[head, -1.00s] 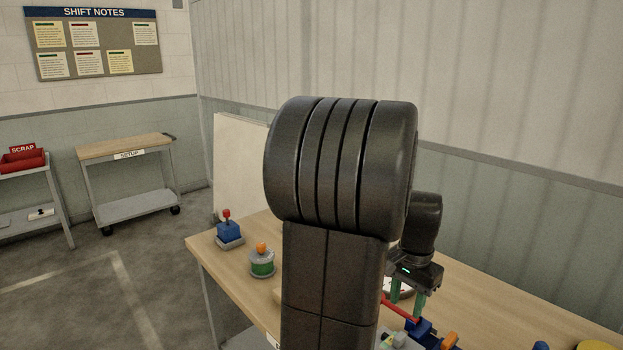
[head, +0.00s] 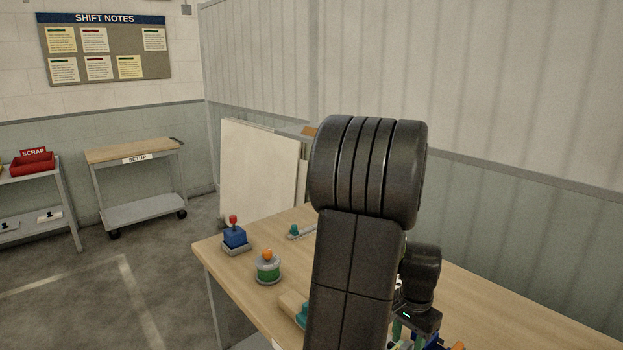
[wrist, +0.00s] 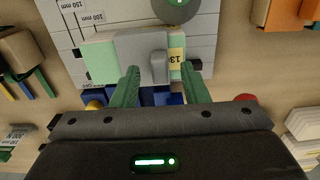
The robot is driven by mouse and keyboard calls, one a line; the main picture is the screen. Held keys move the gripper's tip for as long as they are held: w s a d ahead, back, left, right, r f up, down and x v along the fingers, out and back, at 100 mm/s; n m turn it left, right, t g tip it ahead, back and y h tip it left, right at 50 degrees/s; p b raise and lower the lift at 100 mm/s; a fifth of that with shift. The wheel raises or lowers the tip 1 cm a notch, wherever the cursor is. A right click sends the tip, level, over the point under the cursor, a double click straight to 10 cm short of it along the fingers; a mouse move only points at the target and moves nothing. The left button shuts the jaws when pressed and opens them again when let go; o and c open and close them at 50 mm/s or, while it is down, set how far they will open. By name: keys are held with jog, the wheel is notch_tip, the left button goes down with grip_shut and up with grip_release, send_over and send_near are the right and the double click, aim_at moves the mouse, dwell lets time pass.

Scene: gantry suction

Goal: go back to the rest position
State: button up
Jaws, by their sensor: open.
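My gripper (wrist: 158,90) shows in the wrist view with its two green fingers apart and nothing held between them. Beyond the fingertips is a grey block with a raised tab (wrist: 143,58), lying over a white scale sheet (wrist: 95,22) with millimetre marks. Blue parts show partly between and behind the fingers. In the head view my gripper (head: 408,330) is low over the workbench (head: 470,310), its fingers partly cut off by the lower edge. My own dark arm hides the middle of the bench.
A blue block with a red knob (head: 235,236) and a green round piece with an orange top (head: 268,268) stand on the bench's left. A white board (head: 258,170) leans behind. A setup cart (head: 135,155) and a red scrap bin (head: 33,162) are farther left, with open floor between.

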jog(key=shift+f, duration=0.1)
jog(key=shift+f+b, duration=0.25)
jog(key=shift+b, duration=0.1)
notch_tip(320, 180, up, 14)
notch_tip(320, 180, down, 13)
jog(key=shift+p, duration=0.6)
notch_tip(320, 180, up, 8)
jog(key=p, duration=0.5)
jog(key=shift+r+p, duration=0.15)
jog(key=shift+p, duration=0.2)
